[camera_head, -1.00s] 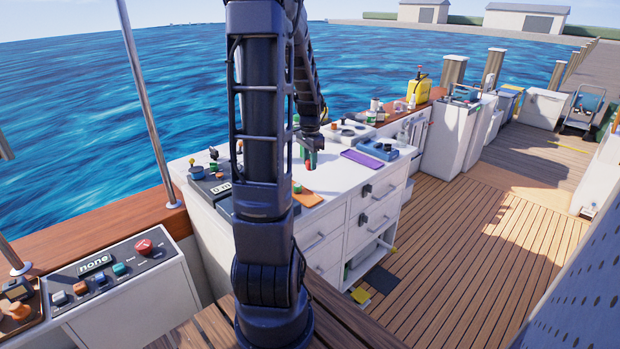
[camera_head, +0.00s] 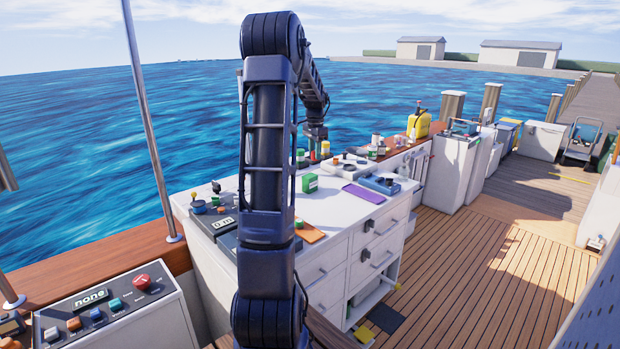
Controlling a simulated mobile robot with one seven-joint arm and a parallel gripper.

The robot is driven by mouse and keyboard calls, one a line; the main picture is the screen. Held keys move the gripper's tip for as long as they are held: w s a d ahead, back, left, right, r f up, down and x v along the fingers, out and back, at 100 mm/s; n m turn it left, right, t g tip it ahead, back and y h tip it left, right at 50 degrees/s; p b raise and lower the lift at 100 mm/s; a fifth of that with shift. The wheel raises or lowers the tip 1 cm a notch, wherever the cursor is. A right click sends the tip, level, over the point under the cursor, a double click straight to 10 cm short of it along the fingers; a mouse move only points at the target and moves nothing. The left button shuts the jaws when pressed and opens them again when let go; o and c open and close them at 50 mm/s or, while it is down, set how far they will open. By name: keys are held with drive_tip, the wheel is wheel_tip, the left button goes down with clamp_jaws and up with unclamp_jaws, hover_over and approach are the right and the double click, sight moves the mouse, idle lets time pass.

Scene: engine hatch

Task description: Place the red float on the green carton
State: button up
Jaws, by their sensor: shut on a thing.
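The green carton (camera_head: 310,183) stands on the white worktop, just right of my arm's upright link. My gripper (camera_head: 317,147) is above and behind the carton, toward the water side of the worktop, and apart from it. It is shut on a small red thing, which looks like the red float (camera_head: 325,149). The float is tiny in this view and partly hidden by the fingers. I cannot tell its exact height above the worktop.
A purple tray (camera_head: 363,193) and a blue device (camera_head: 379,184) lie right of the carton. An orange board (camera_head: 308,232) lies in front. Several bottles and jars crowd the back edge near a yellow canister (camera_head: 419,124). Some bare worktop surrounds the carton.

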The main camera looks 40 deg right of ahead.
wheel_tip(320, 180, up, 3)
hover_over(310, 175)
drive_tip(key=s, duration=0.1)
drive_tip(key=f, duration=1.9)
drive_tip(key=shift+w+a+f, duration=0.25)
drive_tip(key=shift+w+f, duration=0.1)
drive_tip(key=shift+w, duration=0.05)
drive_tip(key=o, duration=0.9)
drive_tip(key=shift+f, duration=0.1)
drive_tip(key=shift+o, duration=0.2)
